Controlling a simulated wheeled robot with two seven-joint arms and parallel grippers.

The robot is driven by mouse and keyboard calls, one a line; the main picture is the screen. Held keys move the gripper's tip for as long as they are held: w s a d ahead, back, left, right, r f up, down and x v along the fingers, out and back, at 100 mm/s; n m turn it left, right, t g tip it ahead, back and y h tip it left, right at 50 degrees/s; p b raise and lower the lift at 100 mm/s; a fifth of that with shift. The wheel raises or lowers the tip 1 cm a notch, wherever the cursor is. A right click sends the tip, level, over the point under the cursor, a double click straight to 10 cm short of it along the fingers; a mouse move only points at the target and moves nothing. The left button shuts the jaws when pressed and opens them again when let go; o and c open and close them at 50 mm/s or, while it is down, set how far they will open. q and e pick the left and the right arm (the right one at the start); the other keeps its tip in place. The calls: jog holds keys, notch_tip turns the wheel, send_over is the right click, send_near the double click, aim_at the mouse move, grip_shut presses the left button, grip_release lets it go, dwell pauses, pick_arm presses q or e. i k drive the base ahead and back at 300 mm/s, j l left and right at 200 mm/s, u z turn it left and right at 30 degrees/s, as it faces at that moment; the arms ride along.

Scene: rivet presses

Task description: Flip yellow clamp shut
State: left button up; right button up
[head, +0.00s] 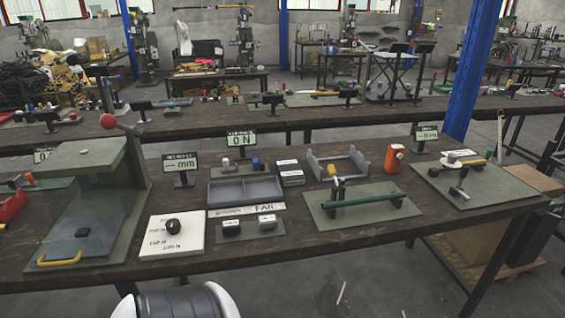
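A small clamp with a yellow handle (473,162) sits on the green-grey plate (490,188) at the right end of the near bench. The yellow handle lies low and nearly level next to a white round piece (458,154). Neither gripper is in view.
A grey tray (243,191), a grey bracket (340,160), an orange bottle (394,158) and small displays (426,133) crowd the bench. A blue post (467,85) rises behind. The bench's front strip is fairly clear.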

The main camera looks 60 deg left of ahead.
aim_at(332, 171)
jog(key=u, duration=1.6)
jog(key=i+l+u, duration=0.15)
jog(key=i, duration=0.25)
jog(key=i+l+u, duration=0.15)
jog(key=i, duration=0.2)
jog(key=i+l+u, duration=0.15)
jog(key=i, duration=0.25)
